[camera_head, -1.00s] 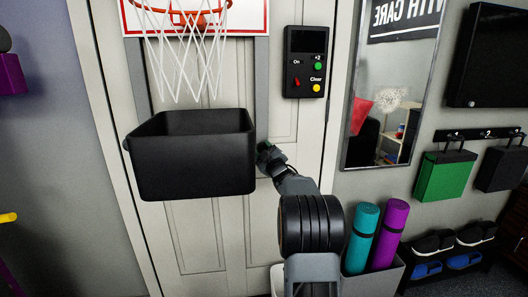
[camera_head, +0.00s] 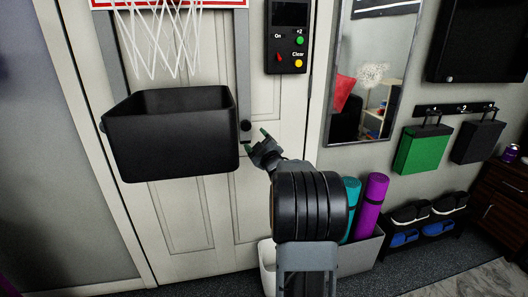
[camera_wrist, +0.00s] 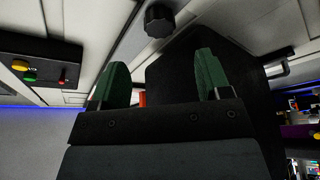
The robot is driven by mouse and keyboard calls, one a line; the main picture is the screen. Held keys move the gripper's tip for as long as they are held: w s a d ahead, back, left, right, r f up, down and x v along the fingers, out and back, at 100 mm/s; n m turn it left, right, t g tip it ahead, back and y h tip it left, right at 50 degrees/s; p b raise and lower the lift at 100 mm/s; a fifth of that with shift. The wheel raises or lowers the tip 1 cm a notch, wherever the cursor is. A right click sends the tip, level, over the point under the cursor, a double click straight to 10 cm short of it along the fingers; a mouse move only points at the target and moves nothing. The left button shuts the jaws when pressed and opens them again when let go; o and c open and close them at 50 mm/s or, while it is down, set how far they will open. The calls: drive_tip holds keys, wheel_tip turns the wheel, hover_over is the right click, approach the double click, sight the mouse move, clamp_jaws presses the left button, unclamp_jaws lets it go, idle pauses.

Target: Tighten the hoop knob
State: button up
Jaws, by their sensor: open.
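The hoop knob (camera_head: 246,126) is a small black knob on the grey upright at the right of the hoop's frame, just right of the black bin. In the wrist view the knob (camera_wrist: 158,20) shows as a dark fluted knob near the top, beyond the fingertips. My gripper (camera_head: 256,138) is open, just below and right of the knob, with its green-tipped fingers pointing up and left. In the wrist view my gripper (camera_wrist: 160,76) has its two green fingers spread apart, with nothing held between them. The knob appears clear of both fingers.
The black bin (camera_head: 172,150) hangs under the hoop net (camera_head: 155,40), close to my gripper's left. A black control box (camera_head: 286,38) with coloured buttons is above right. A mirror (camera_head: 362,75) and teal and purple rolled mats (camera_head: 371,205) are to the right.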

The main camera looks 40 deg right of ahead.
drive_tip(key=shift+v, duration=2.95)
